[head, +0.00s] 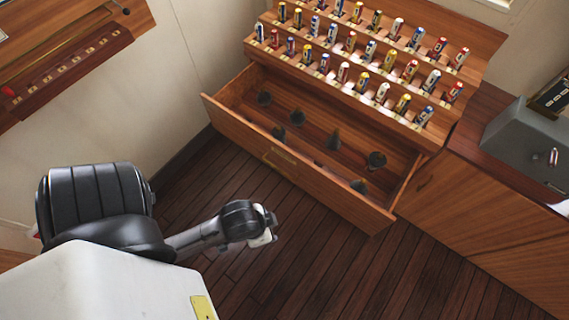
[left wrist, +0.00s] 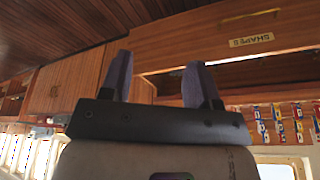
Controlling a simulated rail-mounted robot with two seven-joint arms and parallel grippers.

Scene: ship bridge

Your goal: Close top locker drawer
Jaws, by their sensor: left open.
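The top locker drawer (head: 330,190) is a wide wooden drawer below the stepped rack in the head view. It is pulled well out, and its inside shows several dark cone-like shapes. Its front carries a small label and handle plate (head: 278,162). My left gripper (head: 268,228) is over the floor in front of the drawer, apart from it. In the left wrist view its two fingers (left wrist: 160,80) are spread with nothing between them. That view is upside down and shows the drawer front (left wrist: 200,55) with a yellow "SHAPES" label (left wrist: 251,40) beyond the fingers. My right gripper is not seen.
A stepped wooden rack (head: 345,75) with several rolled flags stands above the drawer. Wooden cabinets (head: 460,205) and a grey box (head: 525,140) are at the right. A wall shelf (head: 65,70) is at upper left. The dark plank floor (head: 320,265) is clear before the drawer.

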